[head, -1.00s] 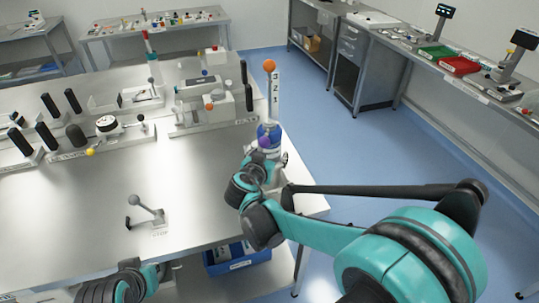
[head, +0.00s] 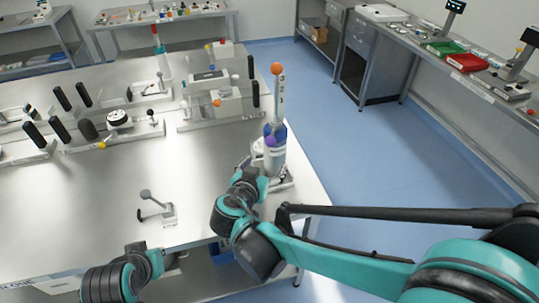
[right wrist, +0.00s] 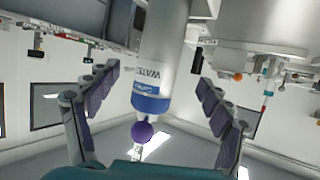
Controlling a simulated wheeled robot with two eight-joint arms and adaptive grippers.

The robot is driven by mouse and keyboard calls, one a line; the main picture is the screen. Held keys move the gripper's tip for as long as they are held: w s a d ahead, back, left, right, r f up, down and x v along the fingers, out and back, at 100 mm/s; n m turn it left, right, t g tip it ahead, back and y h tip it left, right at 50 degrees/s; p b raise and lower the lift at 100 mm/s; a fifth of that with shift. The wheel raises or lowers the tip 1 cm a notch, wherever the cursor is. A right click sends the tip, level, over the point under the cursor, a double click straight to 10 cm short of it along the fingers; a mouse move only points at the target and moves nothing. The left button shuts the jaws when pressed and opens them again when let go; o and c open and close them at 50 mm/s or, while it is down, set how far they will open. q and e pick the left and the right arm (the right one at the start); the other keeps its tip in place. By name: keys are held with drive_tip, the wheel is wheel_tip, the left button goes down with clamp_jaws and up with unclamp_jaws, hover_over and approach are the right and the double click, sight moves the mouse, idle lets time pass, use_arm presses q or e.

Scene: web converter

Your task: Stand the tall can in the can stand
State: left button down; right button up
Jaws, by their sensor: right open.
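The tall can (head: 274,160), white with a blue band, stands upright near the right edge of the steel table. In the right wrist view the can (right wrist: 162,58) shows a WATER label and lies between the two spread fingers. My right gripper (right wrist: 157,85) is open around it, with a gap on both sides; in the head view the gripper (head: 279,180) is low beside the can and partly hidden. My left arm is at the bottom left; its fingers cannot be made out. I cannot clearly identify the can stand.
A purple ball (head: 271,141) shows at the can's top. An orange ball (head: 276,68) tops a numbered post (head: 281,95) behind it. A small lever (head: 156,205) stands on the table front. Several machine parts fill the back; the table's middle (head: 120,190) is bare.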

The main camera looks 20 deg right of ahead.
drive_tip(key=s+d+f+n+g+y, duration=0.2)
drive_tip(key=s+n+y, duration=0.1)
drive_tip(key=s, duration=0.5)
drive_tip(key=s+d+f+n+g+y, duration=0.2)
drive_tip(key=s+f+n+y, duration=0.1)
drive_tip(key=s, duration=0.5)
drive_tip(key=shift+s+d+y, duration=0.25)
drive_tip(key=shift+d+y, duration=0.15)
drive_tip(key=shift+y, duration=0.2)
drive_tip(key=shift+c, duration=0.3)
idle(0.6)
